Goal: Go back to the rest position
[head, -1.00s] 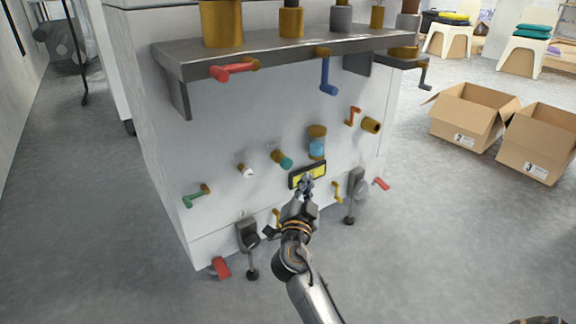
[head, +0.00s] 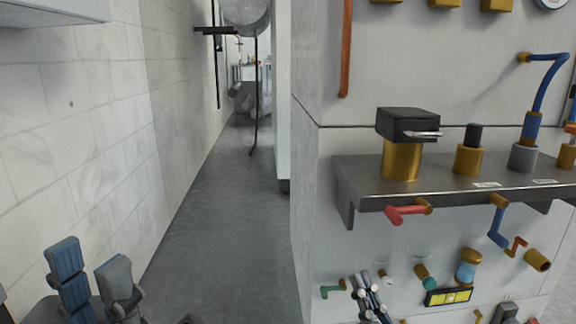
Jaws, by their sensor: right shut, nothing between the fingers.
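My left gripper (head: 92,283) shows at the bottom left corner of the head view. Its two broad blue-grey fingers stand up apart with a gap between them, so it is open and looks empty. My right gripper (head: 368,294) shows at the bottom, in front of the washer's white front panel (head: 370,245). Its thin fingers are shut with nothing between them. It appears between the green handle (head: 330,289) and the yellow level gauge (head: 448,297). I cannot tell its distance from the panel. Most of both arms is out of view.
A steel shelf (head: 450,182) juts from the washer, bearing brass fittings. A red handle (head: 405,213) and a blue handle (head: 497,228) stick out below it. A tiled wall (head: 70,130) stands left. The grey floor aisle (head: 230,210) between them is clear.

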